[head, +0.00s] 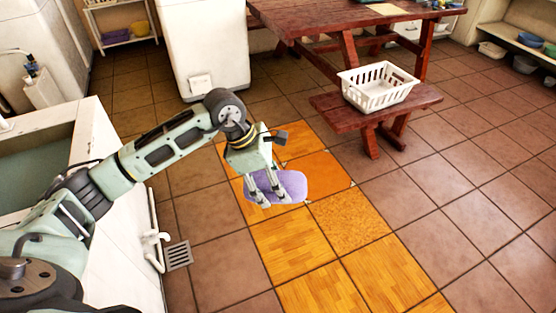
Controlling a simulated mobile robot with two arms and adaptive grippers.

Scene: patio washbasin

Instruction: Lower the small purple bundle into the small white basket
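The small purple bundle (292,184) is held by my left gripper (270,196), whose fingers lie across it. It hangs above the orange and wooden floor tiles. The small white basket (401,93) is slotted plastic and stands upright on the dark red bench, to the right of and beyond the gripper. It looks empty from here. The bundle and the basket are well apart. My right gripper is not in the head view.
The dark red bench (419,100) is joined to a picnic table (340,19) behind it. A stone washbasin (85,140) with a white drain pipe is at the left. Shelves with bowls are at the far right. The tiled floor at right is clear.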

